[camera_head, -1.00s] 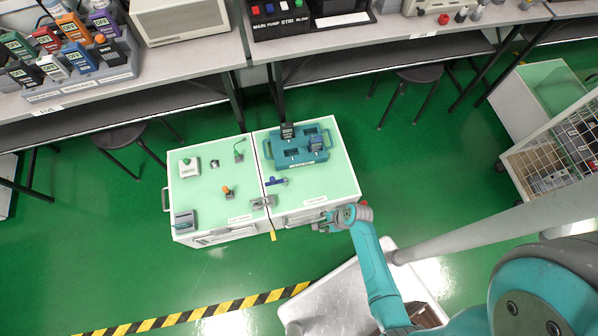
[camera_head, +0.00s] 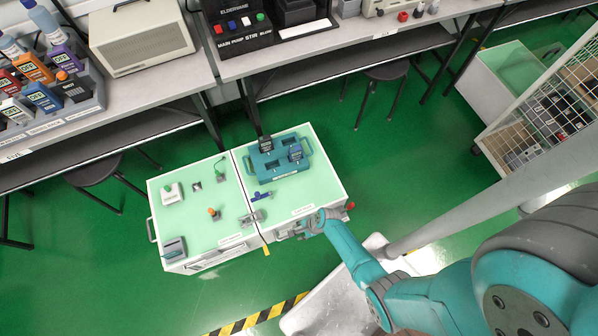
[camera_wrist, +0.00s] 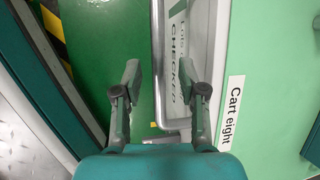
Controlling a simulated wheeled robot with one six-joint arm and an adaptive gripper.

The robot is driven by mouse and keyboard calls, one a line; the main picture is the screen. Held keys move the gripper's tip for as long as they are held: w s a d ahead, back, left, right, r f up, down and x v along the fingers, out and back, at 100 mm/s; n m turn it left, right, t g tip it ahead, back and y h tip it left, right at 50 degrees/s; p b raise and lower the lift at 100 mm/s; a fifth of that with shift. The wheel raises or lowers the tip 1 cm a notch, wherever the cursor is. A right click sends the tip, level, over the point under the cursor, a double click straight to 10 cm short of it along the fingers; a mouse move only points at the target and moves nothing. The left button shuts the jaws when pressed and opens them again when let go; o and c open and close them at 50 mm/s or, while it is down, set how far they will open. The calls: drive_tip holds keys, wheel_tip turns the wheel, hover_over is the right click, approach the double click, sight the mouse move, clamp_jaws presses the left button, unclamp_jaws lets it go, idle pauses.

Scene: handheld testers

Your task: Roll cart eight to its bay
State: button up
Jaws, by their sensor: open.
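Cart eight (camera_head: 325,187) is the right one of two pale green-topped white carts standing side by side. Its "Cart eight" label (camera_wrist: 232,113) reads clearly in the wrist view. A grey bar handle (camera_wrist: 158,60) runs along its front side. My gripper (camera_wrist: 167,85) is open, with a finger on each side of the handle; I cannot tell whether either touches it. In the head view my gripper (camera_head: 303,226) is at the cart's near side and hides part of the handle. A teal tray (camera_head: 263,178) with dark testers sits on top.
The other cart (camera_head: 190,226) stands directly against cart eight on the left. Benches (camera_head: 235,66) with stools beneath run behind. A wire-sided crate (camera_head: 535,115) stands at right. Green floor is open around the carts; a yellow-black stripe (camera_head: 262,316) crosses the foreground.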

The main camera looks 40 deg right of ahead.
drive_tip(key=shift+w+a+f, duration=0.1)
drive_tip(key=shift+a+f, duration=0.1)
drive_tip(key=shift+f, duration=0.35)
clamp_jaws()
